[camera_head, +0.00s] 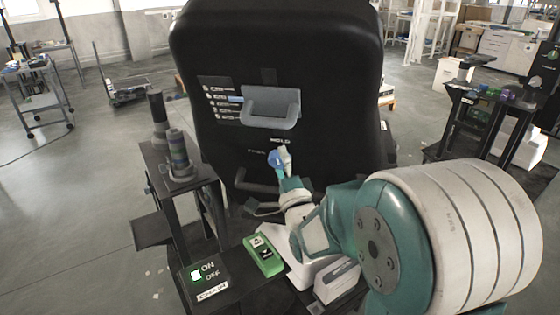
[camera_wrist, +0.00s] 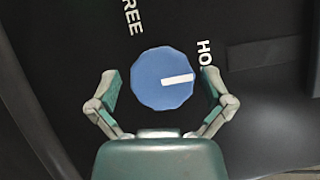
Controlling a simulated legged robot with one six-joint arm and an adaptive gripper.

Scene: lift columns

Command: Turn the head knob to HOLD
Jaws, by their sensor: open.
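The head knob (camera_wrist: 160,98) is a blue, many-sided dial with a white pointer line on a black panel. In the wrist view the pointer aims right, slightly up, toward the side of the HOLD label (camera_wrist: 204,52). Only "HO" shows there; my right finger hides the rest. The end of the FREE label (camera_wrist: 131,16) shows above the knob. My gripper (camera_wrist: 161,84) is open, its fingers on either side of the knob with visible gaps. In the head view the knob (camera_head: 273,158) sits under the HOLD label (camera_head: 281,140), partly covered by my gripper (camera_head: 281,160).
A grey recessed handle (camera_head: 271,106) is higher on the black panel. A dark bar (camera_head: 256,182) juts out below it. A stand at left carries a ribbed cylinder (camera_head: 179,155). An ON/OFF switch box (camera_head: 207,275) and a green box (camera_head: 263,255) are in front.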

